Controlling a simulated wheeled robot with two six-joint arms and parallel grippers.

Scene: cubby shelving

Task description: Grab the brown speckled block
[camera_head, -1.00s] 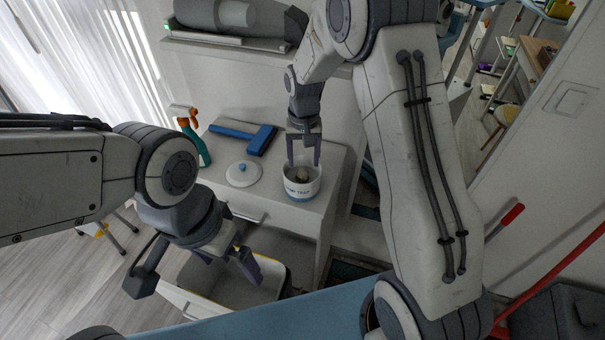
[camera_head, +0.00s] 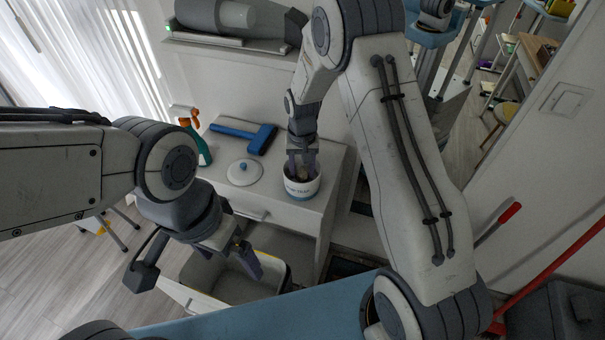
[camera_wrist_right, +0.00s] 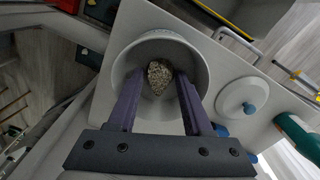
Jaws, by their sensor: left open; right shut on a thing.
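The brown speckled block (camera_wrist_right: 160,76) is inside a white round pot (camera_wrist_right: 202,62), between the fingertips of my right gripper (camera_wrist_right: 158,88) in the right wrist view. In the head view, my right gripper (camera_head: 302,168) reaches down into the pot (camera_head: 301,190) on the white cabinet top. It is shut on the block, which is mostly hidden there by the fingers. My left gripper (camera_head: 200,265) is open and empty, above the open drawer at the cabinet's front.
A white lid with a blue knob (camera_head: 244,172), a blue tool (camera_head: 245,136) and a spray bottle (camera_head: 196,140) are left of the pot. The open drawer (camera_head: 272,262) juts out below. A wall-mounted ledge (camera_head: 230,42) is behind.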

